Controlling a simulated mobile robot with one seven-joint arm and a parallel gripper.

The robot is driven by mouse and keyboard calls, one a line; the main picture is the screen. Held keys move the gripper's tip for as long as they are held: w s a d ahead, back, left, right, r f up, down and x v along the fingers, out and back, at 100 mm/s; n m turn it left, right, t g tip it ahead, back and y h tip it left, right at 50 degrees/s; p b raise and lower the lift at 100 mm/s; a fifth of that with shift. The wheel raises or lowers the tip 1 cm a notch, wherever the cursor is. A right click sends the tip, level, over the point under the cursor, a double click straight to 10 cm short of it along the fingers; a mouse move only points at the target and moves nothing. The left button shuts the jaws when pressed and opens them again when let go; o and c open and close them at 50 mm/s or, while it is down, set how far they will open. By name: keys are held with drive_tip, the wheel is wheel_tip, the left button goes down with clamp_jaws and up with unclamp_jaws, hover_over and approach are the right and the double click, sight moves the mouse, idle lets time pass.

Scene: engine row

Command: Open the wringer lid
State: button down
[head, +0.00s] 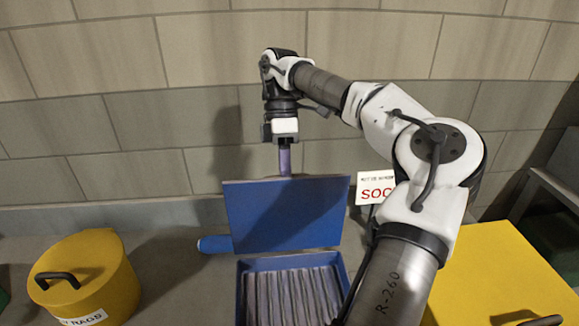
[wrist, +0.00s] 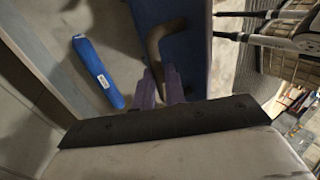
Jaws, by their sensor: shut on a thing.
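The blue wringer lid (head: 283,213) stands raised, close to upright, at the back of the blue wringer box (head: 343,282) in the head view. The box's inside shows several grey ribs (head: 292,298). My gripper (head: 284,162) is at the lid's top edge, with its purple fingers pointing down. In the wrist view the fingers (wrist: 163,85) are closed around the end of a dark curved handle (wrist: 157,42) on the blue lid (wrist: 192,45). The handle is hidden in the head view.
A blue cylinder (head: 216,244) lies left of the lid; it also shows in the wrist view (wrist: 96,72). A yellow rags bin (head: 105,275) with a black handle stands at left. A yellow box (head: 500,260) is at right. A sign (head: 375,188) stands behind my arm. A block wall closes the back.

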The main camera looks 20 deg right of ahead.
drive_tip(key=shift+f, duration=0.4)
drive_tip(key=c, duration=1.5)
unclamp_jaws()
drive_tip(key=shift+w+d, duration=0.1)
drive_tip(key=shift+w, duration=0.05)
drive_tip(key=shift+o, duration=0.2)
drive_tip(key=shift+r, duration=0.1)
drive_tip(key=shift+r, duration=0.15)
